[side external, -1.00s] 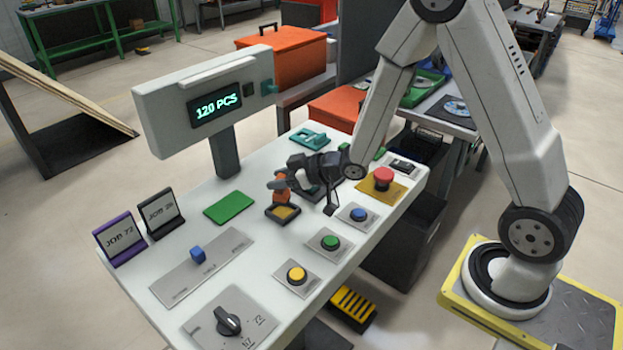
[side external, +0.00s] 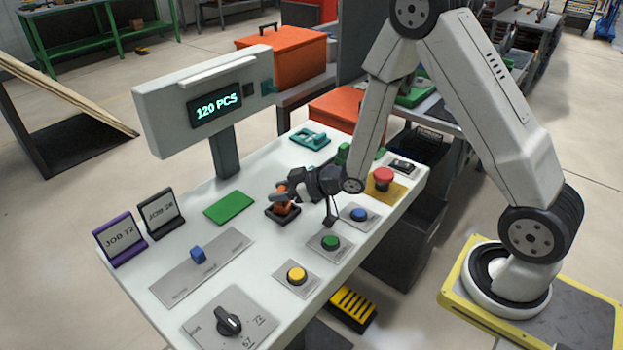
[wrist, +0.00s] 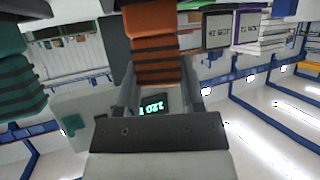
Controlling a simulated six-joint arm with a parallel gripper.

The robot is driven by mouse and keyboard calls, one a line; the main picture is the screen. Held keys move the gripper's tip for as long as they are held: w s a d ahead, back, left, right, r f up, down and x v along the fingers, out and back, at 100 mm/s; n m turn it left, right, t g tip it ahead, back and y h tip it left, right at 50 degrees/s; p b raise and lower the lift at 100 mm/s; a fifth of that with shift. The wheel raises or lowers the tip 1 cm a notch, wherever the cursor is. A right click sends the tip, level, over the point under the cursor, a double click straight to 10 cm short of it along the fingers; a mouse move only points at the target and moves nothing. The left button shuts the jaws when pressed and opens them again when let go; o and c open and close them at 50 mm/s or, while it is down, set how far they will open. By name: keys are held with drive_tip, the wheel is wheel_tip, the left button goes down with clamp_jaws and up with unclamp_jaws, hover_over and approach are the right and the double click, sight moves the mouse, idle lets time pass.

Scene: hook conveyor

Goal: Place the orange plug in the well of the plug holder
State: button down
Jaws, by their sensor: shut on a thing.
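The orange plug (side external: 284,209) is between the fingers of my gripper (side external: 281,195), which is shut on it. In the wrist view the plug (wrist: 155,62) shows as an orange block with dark grooves between the two fingers (wrist: 158,88). The plug holder (side external: 283,219) is a dark square block on the white table. The plug is at the holder's middle and covers its well in the side view. I cannot tell how deep the plug sits, because the fingers and plug hide the well.
The white table (side external: 180,285) also bears a green pad (side external: 229,207), a blue slider knob (side external: 198,254), a yellow button (side external: 296,274), a green button (side external: 330,242), a blue button (side external: 358,214) and a red button (side external: 384,175). The display (side external: 215,106) stands behind.

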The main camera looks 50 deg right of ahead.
drive_tip(key=shift+f, duration=0.1)
drive_tip(key=shift+c, duration=1)
unclamp_jaws()
drive_tip(key=shift+s, duration=0.1)
drive_tip(key=v, duration=0.7)
drive_tip(key=shift+s+d, duration=0.1)
drive_tip(key=shift+d, duration=0.05)
